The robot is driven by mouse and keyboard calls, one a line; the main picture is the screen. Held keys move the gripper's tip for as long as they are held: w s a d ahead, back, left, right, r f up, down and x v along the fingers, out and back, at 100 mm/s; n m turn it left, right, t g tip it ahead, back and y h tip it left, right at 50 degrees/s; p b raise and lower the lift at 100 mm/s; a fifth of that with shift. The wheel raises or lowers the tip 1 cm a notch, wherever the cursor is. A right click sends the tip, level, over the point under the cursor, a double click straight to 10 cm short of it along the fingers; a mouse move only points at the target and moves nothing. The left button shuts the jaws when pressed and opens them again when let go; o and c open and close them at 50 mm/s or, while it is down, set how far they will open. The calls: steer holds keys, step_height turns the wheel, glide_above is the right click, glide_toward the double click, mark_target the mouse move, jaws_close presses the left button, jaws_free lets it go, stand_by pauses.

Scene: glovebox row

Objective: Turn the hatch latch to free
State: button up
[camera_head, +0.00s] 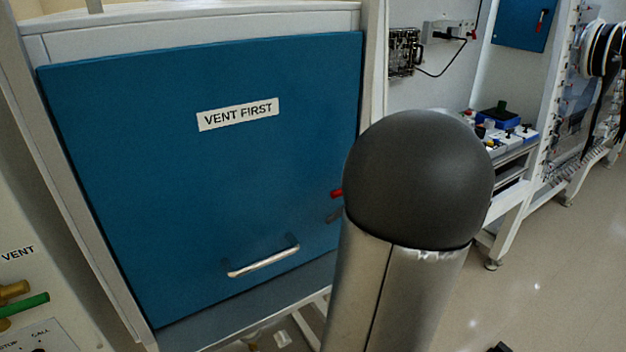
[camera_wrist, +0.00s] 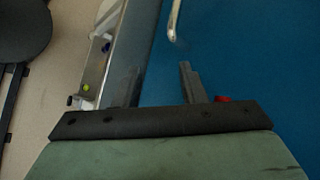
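The hatch is a large blue panel (camera_head: 220,185) with a "VENT FIRST" label (camera_head: 237,114); it looks closed in the head view. A red latch part (camera_head: 336,193) shows at its right edge, and my arm hides the rest. In the wrist view a bit of red (camera_wrist: 222,99) peeks out just right of my right finger, partly behind the gripper's dark bar. My gripper (camera_wrist: 152,72) appears open, its fingers apart with nothing seen between them, in front of the blue panel's edge. I cannot tell whether it touches the latch.
A silver handle (camera_head: 263,262) sits low on the hatch; it also shows in the wrist view (camera_wrist: 173,20). A vent panel with a green lever (camera_head: 24,305) stands at the lower left. A bench with small devices (camera_head: 505,130) stands behind right.

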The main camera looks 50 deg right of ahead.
steer(key=s+d+r+t+y+p, duration=0.1)
steer(key=s+d+r+t, duration=0.25)
steer(key=s+d, duration=0.25)
steer(key=s+d+r+t+p, duration=0.2)
steer(key=s+d+r+t, duration=0.15)
steer(key=s+d, duration=0.3)
steer(key=p+x, duration=0.2)
steer(key=x, duration=1.6)
steer(key=shift+w+d+n, duration=0.15)
steer(key=shift+d+n, duration=0.1)
steer(key=shift+n, duration=0.15)
jaws_close()
